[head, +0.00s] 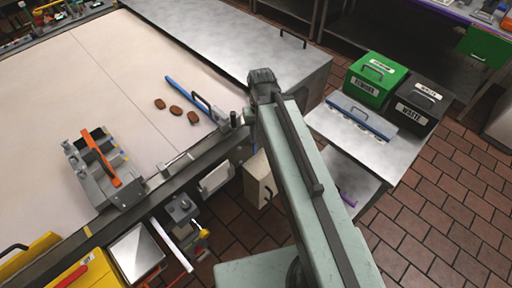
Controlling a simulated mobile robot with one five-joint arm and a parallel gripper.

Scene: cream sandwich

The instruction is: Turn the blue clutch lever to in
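A long thin blue bar (190,98) lies slanted over the right part of the pale belt surface, beside a dark handle. It is the only blue lever-like part I see on the machine, but I cannot tell for sure that it is the clutch lever, and no "in" mark is readable. My arm rises from the bottom right, and its dark far end (262,84) is at the belt's right edge, right of the blue bar and apart from it in the picture. The gripper's fingers cannot be made out there.
Several brown biscuits (177,110) lie on the belt. A grey device with an orange handle (100,160) stands at left. A steel cart (385,155) at right holds a green box (372,82), a dark box (418,105) and a blue-grey bar (360,116). Tiled floor is free at lower right.

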